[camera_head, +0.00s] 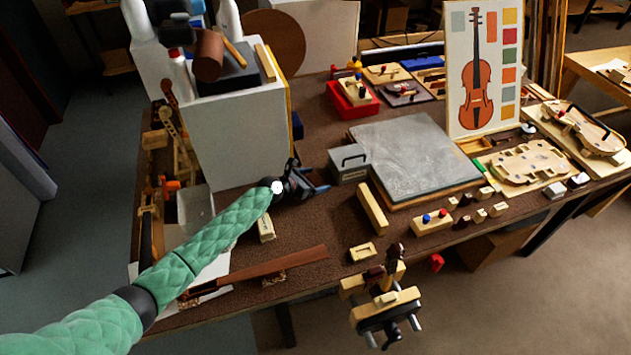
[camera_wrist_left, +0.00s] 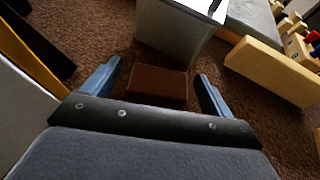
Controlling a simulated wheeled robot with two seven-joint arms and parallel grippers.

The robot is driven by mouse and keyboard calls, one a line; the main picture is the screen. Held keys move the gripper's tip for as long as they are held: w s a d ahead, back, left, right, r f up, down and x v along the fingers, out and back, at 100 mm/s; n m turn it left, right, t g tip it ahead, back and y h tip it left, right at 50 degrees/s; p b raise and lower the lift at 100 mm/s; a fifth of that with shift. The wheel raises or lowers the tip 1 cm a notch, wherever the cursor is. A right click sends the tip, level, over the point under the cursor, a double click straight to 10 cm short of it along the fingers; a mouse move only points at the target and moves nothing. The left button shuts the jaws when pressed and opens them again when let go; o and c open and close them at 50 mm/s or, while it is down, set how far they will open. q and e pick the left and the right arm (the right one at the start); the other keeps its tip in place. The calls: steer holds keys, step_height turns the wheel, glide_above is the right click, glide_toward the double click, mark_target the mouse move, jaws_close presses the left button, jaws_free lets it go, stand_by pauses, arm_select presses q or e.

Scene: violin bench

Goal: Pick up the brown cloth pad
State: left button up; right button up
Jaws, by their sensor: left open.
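The brown cloth pad (camera_wrist_left: 156,87) is a small dark reddish-brown block lying on the brown bench top in the left wrist view. My left gripper (camera_head: 312,181) is low over the bench, left of the grey metal box with a handle. Its blue fingers (camera_wrist_left: 158,74) are open, one on each side of the pad, with visible gaps. I cannot tell whether the fingers are low enough to be level with it. In the head view the pad cannot be made out by the gripper. My right gripper is not in view.
The grey metal box (camera_head: 349,165) stands just beyond the pad. A pale wooden bar (camera_head: 372,208) lies to the right. A white cabinet (camera_head: 240,135) rises behind my left wrist. A grey slab (camera_head: 414,156) fills the middle of the bench (camera_head: 310,225).

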arm_select(q)
steer(key=shift+w+d+f, duration=0.1)
steer(key=shift+w, duration=0.05)
steer(key=c, duration=1)
steer(key=shift+c, duration=0.2)
